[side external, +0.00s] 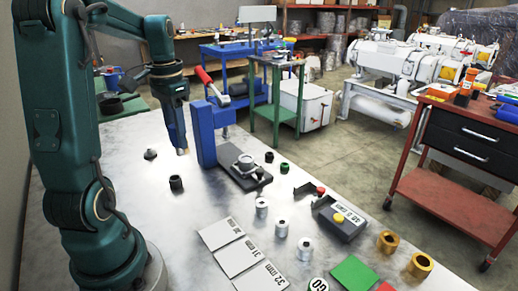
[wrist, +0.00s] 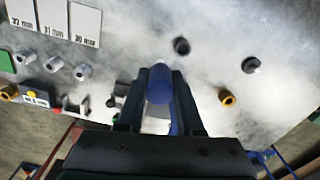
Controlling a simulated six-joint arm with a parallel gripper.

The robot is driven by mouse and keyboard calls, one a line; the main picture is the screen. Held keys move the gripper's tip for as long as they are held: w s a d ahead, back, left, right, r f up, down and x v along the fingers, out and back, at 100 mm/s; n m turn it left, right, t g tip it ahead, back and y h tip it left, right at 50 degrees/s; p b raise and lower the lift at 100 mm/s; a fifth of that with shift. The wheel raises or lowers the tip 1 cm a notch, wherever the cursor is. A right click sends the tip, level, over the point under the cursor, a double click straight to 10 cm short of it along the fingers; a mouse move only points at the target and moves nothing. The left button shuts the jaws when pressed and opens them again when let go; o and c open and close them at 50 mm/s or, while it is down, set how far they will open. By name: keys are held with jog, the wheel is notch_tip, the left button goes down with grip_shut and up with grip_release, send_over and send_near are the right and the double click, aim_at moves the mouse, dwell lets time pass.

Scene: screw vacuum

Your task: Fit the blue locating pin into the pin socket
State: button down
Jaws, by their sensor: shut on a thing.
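My gripper (side external: 181,150) points down over the left of the metal table, beside the blue press. In the wrist view my gripper (wrist: 160,75) is shut on the blue locating pin (wrist: 159,90), whose pale tip points away from the jaws. In the side view the pin is mostly hidden, with only a small pale tip showing. A black hollow cylinder (side external: 176,183), possibly the pin socket, stands on the table below and apart from the tip. It also shows in the wrist view (wrist: 181,46). I cannot tell for certain which part is the socket.
A blue press (side external: 205,135) with a red lever stands close right of my gripper. A dark knobbed part (side external: 150,154) lies left. Several metal cylinders, gauge cards (side external: 240,256) and brass rings (side external: 388,242) occupy the right side.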

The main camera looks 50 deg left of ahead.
jog(key=shift+n, duration=0.5)
jog(key=shift+s+a+f, duration=0.2)
jog(key=shift+a+f, duration=0.6)
jog(key=shift+f, duration=0.65)
jog(key=shift+s+a+f, duration=0.2)
jog(key=shift+a+f, duration=0.65)
jog(key=shift+f, duration=0.65)
jog(key=shift+s+a+f, duration=0.2)
jog(key=shift+a+f, duration=0.6)
jog(key=shift+f, duration=0.65)
jog(key=shift+f, duration=0.6)
jog(key=c, duration=0.6)
grip_release()
jog(key=shift+o, duration=0.2)
